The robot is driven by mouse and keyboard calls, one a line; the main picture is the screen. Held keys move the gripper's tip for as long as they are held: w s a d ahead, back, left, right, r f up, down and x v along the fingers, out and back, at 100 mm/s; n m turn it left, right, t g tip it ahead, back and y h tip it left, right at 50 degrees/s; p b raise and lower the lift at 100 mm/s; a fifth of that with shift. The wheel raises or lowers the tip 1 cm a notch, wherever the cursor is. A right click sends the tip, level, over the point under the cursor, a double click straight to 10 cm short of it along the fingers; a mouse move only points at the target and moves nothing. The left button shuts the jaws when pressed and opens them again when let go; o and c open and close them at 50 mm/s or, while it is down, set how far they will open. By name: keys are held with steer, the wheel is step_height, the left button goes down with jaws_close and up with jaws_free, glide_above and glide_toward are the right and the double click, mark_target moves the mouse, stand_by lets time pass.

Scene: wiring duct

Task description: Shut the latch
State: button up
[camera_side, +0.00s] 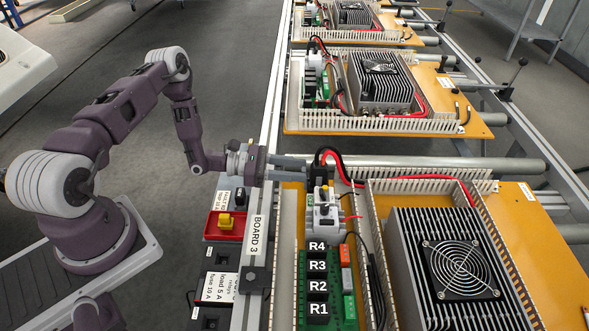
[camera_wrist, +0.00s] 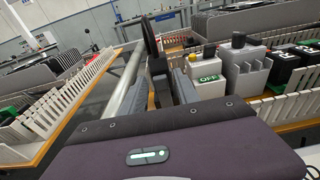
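My gripper (camera_side: 305,168) reaches in from the left, level, just behind a grey-white switch block (camera_side: 325,215) on the nearest board. The block has black and yellow knobs on top. In the wrist view, a block with a green OFF label (camera_wrist: 208,78) and a yellow knob stands right of the fingers, beside a grey block with a black knob (camera_wrist: 240,66). I cannot make out for certain which part is the latch, or its position.
Black and red cables (camera_side: 328,155) arch close to the fingertips. Slotted wiring duct (camera_side: 420,186) and a finned heat sink with a fan (camera_side: 460,265) lie to the right. Relays R1 to R4 (camera_side: 318,285) sit in front. A red tray (camera_side: 224,226) holds a yellow part.

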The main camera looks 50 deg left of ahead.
steer(key=v, duration=0.7)
stand_by(0.3)
